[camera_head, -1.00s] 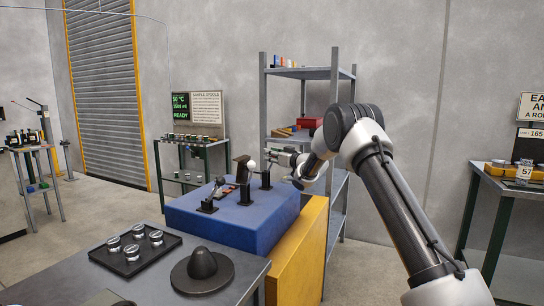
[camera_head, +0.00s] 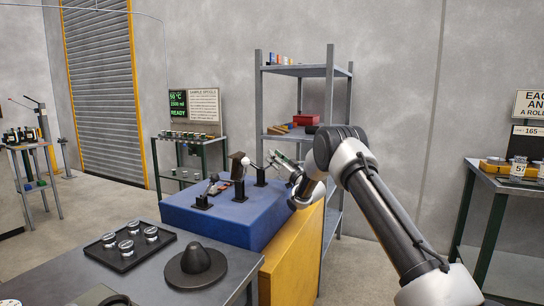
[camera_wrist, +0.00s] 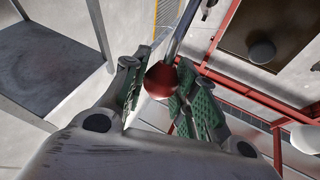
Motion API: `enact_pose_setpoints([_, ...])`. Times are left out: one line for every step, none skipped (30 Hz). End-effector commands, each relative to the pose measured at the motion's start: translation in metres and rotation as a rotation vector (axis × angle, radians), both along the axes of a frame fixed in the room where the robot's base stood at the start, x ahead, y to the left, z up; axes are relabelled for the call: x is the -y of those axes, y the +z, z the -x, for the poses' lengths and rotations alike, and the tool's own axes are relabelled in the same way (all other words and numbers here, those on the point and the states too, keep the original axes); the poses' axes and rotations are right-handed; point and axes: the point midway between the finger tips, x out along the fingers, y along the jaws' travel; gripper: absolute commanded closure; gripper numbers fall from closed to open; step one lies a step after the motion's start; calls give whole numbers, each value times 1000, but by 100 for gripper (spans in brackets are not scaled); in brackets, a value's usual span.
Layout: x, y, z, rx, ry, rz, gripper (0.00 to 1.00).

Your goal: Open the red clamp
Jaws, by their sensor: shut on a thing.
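In the wrist view, a dark red ball knob (camera_wrist: 161,80) sits on the end of a shiny metal rod (camera_wrist: 184,30). My gripper (camera_wrist: 158,88) has its two green-padded fingers on either side of the knob and is shut on it. In the head view, my gripper (camera_head: 279,164) is at the right end of the small fixtures on the blue block (camera_head: 205,215). The knob is too small or hidden to make out there. A small reddish part (camera_head: 222,186) lies among the fixtures. I cannot tell which part is the clamp's body.
A dark tray (camera_head: 100,254) with several round metal pieces and a black domed piece (camera_head: 196,262) lie on the grey table in front. A grey shelf (camera_head: 300,71) stands behind the gripper. Red framework (camera_wrist: 255,92) shows beyond the fingers in the wrist view.

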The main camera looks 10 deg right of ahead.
Motion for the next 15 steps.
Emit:
enact_pose_setpoints([5, -7, 2, -7, -3, 0, 100])
enact_pose_setpoints([6, -10, 3, -7, -3, 0, 100])
enact_pose_setpoints([8, -13, 5, -7, -3, 0, 100])
enact_pose_setpoints([10, -15, 6, -8, -4, 0, 100])
enact_pose_setpoints([11, -18, 7, -9, -4, 1, 100])
enact_pose_setpoints([13, -21, 8, -9, -4, 1, 100])
enact_pose_setpoints([14, -23, 9, -9, -3, 0, 100])
enact_pose_setpoints([15, -25, 9, -9, -3, 0, 100])
enact_pose_setpoints([16, -28, 10, -9, -3, 0, 100])
enact_pose_setpoints([18, -31, 11, -9, -4, 0, 100])
enact_pose_setpoints([19, -33, 12, -10, -4, 0, 100])
enact_pose_setpoints([20, -37, 12, -10, -4, 1, 100])
enact_pose_setpoints([20, -39, 13, -11, -5, 0, 100])
enact_pose_setpoints([21, -42, 13, -10, -5, 1, 100])
enact_pose_setpoints([22, -45, 14, -10, -4, 1, 100])
